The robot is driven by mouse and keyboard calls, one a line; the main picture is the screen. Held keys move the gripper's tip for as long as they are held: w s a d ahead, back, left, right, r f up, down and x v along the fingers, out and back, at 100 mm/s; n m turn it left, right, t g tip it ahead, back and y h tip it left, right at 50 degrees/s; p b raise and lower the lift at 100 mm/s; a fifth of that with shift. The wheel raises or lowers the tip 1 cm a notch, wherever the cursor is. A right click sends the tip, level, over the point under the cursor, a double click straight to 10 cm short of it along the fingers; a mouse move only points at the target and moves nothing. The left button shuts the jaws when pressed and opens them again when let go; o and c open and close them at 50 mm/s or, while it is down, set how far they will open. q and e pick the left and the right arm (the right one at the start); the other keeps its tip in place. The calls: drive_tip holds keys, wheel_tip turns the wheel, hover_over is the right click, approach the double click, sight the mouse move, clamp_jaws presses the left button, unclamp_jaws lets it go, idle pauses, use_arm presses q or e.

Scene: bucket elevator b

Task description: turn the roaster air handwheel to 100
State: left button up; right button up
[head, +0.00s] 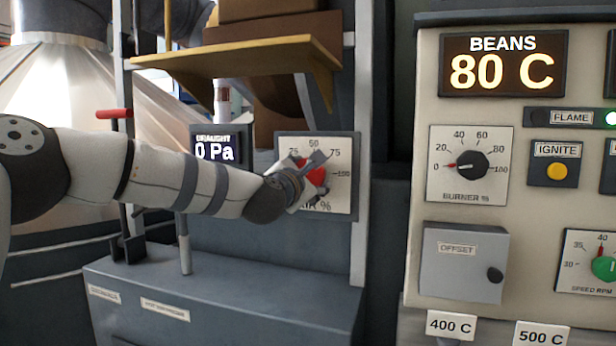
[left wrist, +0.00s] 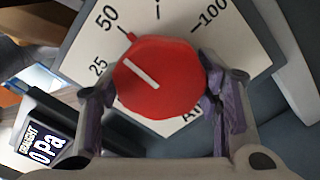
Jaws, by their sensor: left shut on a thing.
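The roaster air handwheel is a red knob (head: 314,174) on a white square dial plate (head: 345,200) marked in percent, on the grey cabinet in the head view. The red knob also fills the middle of the left wrist view (left wrist: 175,88), with a white line across its face. A small red nub on its rim points close to the 50 mark. The 100 mark (left wrist: 212,12) is at the upper right there. My left gripper (head: 312,178) is shut on the knob, one finger on each side. In the head view it hides part of the knob and scale.
A draught display (head: 216,147) reading 0 Pa is left of the dial. A yellow shelf (head: 235,58) with boxes is above it. A red-handled lever (head: 114,114) stands by my forearm. The control panel (head: 420,130) at right has burner dial, offset box and buttons.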

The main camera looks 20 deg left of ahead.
use_arm(q)
drive_tip(key=m, duration=0.4)
drive_tip(key=shift+r+m, duration=0.1)
drive_tip(key=shift+m, duration=0.2)
drive_tip(key=m, duration=0.4)
drive_tip(key=shift+m, duration=0.3)
drive_tip(key=m, duration=0.4)
drive_tip(key=shift+r+m, duration=0.1)
drive_tip(key=shift+m, duration=2.1)
drive_tip(key=o, duration=1.2)
